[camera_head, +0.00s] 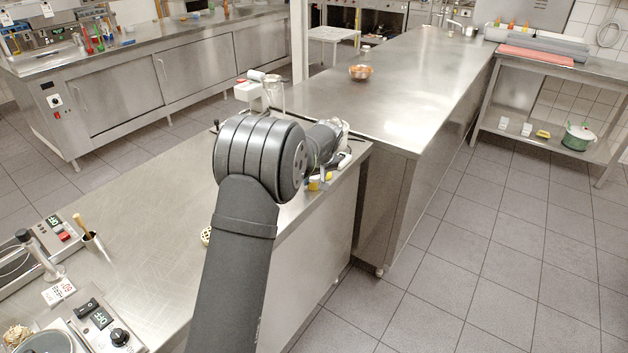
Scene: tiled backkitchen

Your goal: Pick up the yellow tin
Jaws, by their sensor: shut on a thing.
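A small yellow thing, which looks like the yellow tin (315,184), shows at the right edge of the near steel counter. Only part of it is visible past my arm. My gripper (325,175) is at the yellow tin, pointing down and away from the camera, and is shut on it. My wrist and arm hide most of the fingers. I cannot tell whether the tin touches the counter or is a little above it.
The near counter (140,230) has a white appliance (255,92) behind my arm and control panels at lower left. A copper-coloured bowl (361,72) stands on the long counter (420,85). A green pot (578,137) sits on a low shelf. Right floor is clear.

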